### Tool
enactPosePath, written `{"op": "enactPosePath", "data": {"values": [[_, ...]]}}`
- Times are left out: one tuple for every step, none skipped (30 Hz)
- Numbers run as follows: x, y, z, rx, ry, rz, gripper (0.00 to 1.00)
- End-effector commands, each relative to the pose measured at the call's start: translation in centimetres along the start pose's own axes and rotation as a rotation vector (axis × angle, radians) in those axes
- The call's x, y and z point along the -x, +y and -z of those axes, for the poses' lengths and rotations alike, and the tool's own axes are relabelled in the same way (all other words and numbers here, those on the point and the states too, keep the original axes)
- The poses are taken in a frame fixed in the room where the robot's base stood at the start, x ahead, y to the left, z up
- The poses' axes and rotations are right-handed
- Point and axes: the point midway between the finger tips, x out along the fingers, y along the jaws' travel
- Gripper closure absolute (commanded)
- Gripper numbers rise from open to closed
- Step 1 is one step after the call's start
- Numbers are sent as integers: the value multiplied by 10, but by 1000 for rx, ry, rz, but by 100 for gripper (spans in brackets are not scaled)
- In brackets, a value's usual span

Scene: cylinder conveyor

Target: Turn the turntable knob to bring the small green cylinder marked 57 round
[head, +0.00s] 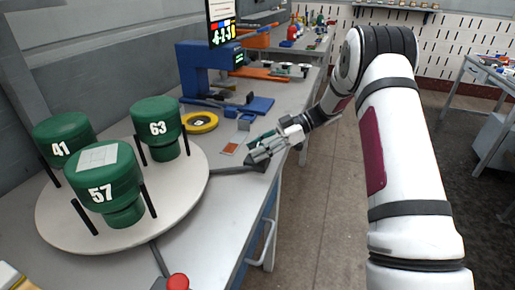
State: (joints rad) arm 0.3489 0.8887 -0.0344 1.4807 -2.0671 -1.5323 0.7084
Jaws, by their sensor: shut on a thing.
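The green cylinder marked 57 (104,182) stands upright on the near part of the round pale turntable (185,200), with a pale square patch on its top. Green cylinders marked 41 (64,137) and 63 (157,122) stand behind it. A red knob (178,281) sits on a bar at the turntable's near side. Another dark bar (232,170) reaches out from the right side to my gripper (256,157). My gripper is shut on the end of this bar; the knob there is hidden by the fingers.
A yellow ring (200,122) and a small reddish tile (229,148) lie on the bench behind the turntable. The floor (320,190) right of the bench is clear.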

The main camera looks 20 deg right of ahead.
Motion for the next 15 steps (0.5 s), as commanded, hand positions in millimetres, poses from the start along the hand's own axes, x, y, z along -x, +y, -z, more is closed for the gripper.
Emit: {"op": "enactPosePath", "data": {"values": [[-2,1,1,7,2,6,87],[-2,1,1,8,3,10,87],[-2,1,2,10,3,15,87],[-2,1,2,12,3,18,87],[-2,1,2,13,3,22,87],[-2,1,2,15,3,26,87],[-2,1,2,17,3,29,87],[-2,1,2,18,3,32,87],[-2,1,2,20,3,37,87],[-2,1,2,22,3,40,87],[-2,1,2,23,3,44,87],[-2,1,2,24,3,48,87],[-2,1,2,26,3,51,87],[-2,1,2,27,3,54,87],[-2,1,2,28,3,58,87]]}}
